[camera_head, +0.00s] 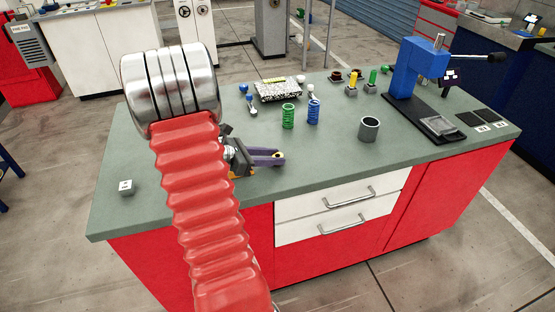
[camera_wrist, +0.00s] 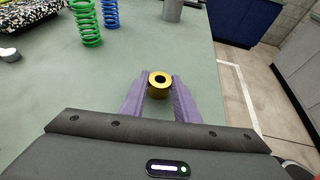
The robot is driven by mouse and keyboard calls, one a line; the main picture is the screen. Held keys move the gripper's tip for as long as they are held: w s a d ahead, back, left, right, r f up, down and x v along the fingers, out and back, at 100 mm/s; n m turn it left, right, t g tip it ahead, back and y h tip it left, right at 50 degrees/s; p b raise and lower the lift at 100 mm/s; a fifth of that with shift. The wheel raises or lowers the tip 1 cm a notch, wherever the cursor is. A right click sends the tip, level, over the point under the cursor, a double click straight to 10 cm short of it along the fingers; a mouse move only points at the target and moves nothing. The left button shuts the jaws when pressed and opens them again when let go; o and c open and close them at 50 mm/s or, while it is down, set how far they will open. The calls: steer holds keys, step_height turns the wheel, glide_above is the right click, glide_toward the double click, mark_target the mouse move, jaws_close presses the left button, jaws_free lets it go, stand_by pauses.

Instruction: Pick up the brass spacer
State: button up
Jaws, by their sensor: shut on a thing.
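The brass spacer (camera_wrist: 159,84) is a short gold ring with a dark hole in its top. It shows in the wrist view between the two purple fingers of my gripper (camera_wrist: 160,98). The fingers press on its left and right sides. In the head view my gripper (camera_head: 281,158) shows its purple fingers near the front of the green bench top, beside my red arm. I cannot make out the spacer in the head view. Whether it touches the bench is hard to tell.
On the bench (camera_head: 310,190) stand a green spring (camera_head: 288,117), a blue spring (camera_head: 313,112), a grey cup (camera_head: 369,129) and a blue press (camera_head: 417,68). The bench front between gripper and right edge is clear.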

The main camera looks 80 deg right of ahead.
steer(key=c, duration=0.5)
steer(key=shift+c, duration=0.2)
steer(key=shift+r, duration=0.1)
step_height(320, 180, up, 10)
stand_by(0.3)
stand_by(0.4)
